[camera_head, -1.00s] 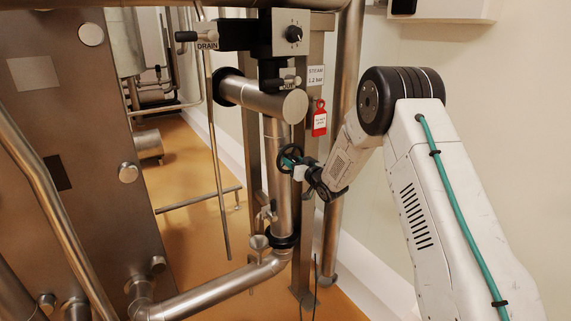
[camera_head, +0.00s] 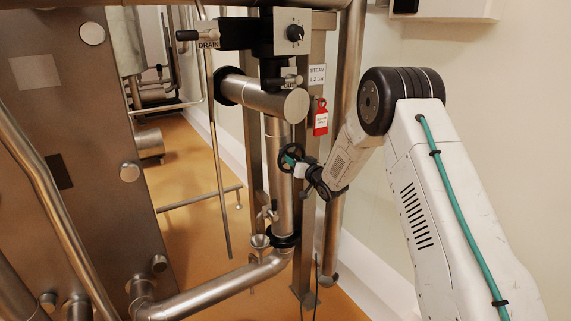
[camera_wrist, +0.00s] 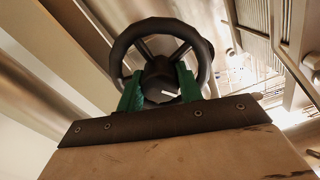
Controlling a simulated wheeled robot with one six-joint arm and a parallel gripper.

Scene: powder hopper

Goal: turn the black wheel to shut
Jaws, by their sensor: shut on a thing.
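The black wheel (camera_head: 291,157) is a small spoked handwheel on the vertical steel pipe, left of my arm's end in the head view. In the wrist view the black wheel (camera_wrist: 162,48) fills the upper middle, with its hub and spokes showing. My gripper (camera_head: 297,163) reaches the wheel from the right. In the wrist view the green fingers of my gripper (camera_wrist: 160,92) stand on either side of the hub, inside the lower part of the rim, shut on the wheel. The far side of the wheel is hidden. A white mark shows on the hub between the fingers.
A red tag (camera_head: 320,117) hangs just above and right of the wheel, below a steam label (camera_head: 317,75). A DRAIN lever (camera_head: 187,36) and a black knob (camera_head: 295,33) sit above. A small valve with a funnel (camera_head: 261,241) is below. Pipes crowd the left; the wall is right.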

